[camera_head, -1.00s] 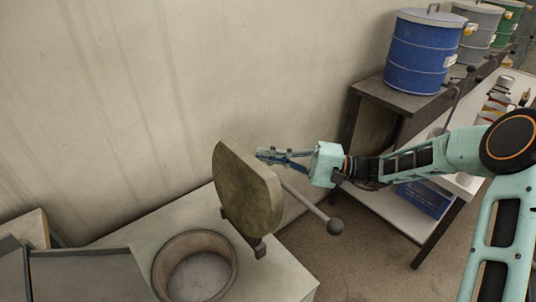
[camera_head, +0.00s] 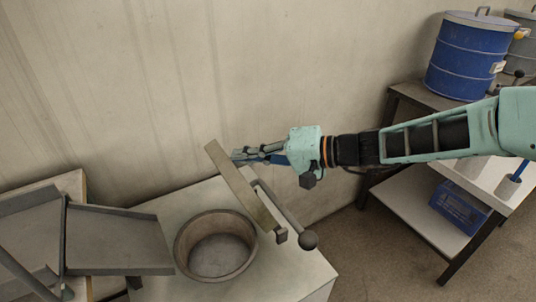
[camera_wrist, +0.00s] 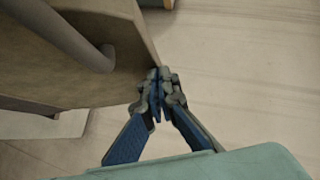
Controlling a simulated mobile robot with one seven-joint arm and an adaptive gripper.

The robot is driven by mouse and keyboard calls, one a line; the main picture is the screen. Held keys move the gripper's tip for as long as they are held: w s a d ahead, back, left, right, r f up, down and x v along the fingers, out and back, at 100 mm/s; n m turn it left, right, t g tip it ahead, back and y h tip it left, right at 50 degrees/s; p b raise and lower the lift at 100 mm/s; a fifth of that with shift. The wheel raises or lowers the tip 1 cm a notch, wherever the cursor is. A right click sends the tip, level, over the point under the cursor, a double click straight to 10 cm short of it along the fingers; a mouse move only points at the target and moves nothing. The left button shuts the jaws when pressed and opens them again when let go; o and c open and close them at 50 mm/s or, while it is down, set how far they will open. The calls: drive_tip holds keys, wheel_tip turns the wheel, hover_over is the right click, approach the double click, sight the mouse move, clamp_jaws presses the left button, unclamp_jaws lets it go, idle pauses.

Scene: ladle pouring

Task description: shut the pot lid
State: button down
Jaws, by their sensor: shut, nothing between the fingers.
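The pot lid (camera_head: 243,190) is a thick brown-grey slab standing raised on its edge at the right side of the pot. A bar handle (camera_head: 285,210) with a dark ball end sticks out from its far side. The round pot (camera_head: 186,240) is open, its inside visible. My gripper (camera_head: 238,157) is shut and empty, behind the upper part of the lid on the handle side. In the wrist view, the fingertips (camera_wrist: 160,84) are right by the edge of the lid (camera_wrist: 125,62); whether they touch it I cannot tell. The handle (camera_wrist: 75,40) shows at upper left.
The pot sits in a pale block (camera_head: 300,272). Grey metal trays (camera_head: 118,240) lie to the left. The wall (camera_head: 290,60) runs close behind my gripper. A shelf table (camera_head: 420,218) with a blue drum (camera_head: 468,55) stands at right.

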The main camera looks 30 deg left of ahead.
drive_tip(key=s+a+f+n+t+h+b, duration=0.2)
drive_tip(key=s+a+f+b, duration=0.15)
drive_tip(key=s, duration=0.25)
drive_tip(key=s+a+f+n+t+h+b, duration=0.1)
drive_tip(key=s+a+f+t+h+b, duration=0.15)
drive_tip(key=s+f+b, duration=0.3)
drive_tip(key=s+a+f+n+t+p, duration=0.1)
drive_tip(key=s+f, duration=0.4)
drive_tip(key=f, duration=0.7)
drive_tip(key=shift+s+a+f+n+p, duration=0.2)
drive_tip(key=shift+a+f+n+p, duration=0.25)
drive_tip(key=shift+a, duration=0.35)
idle(0.6)
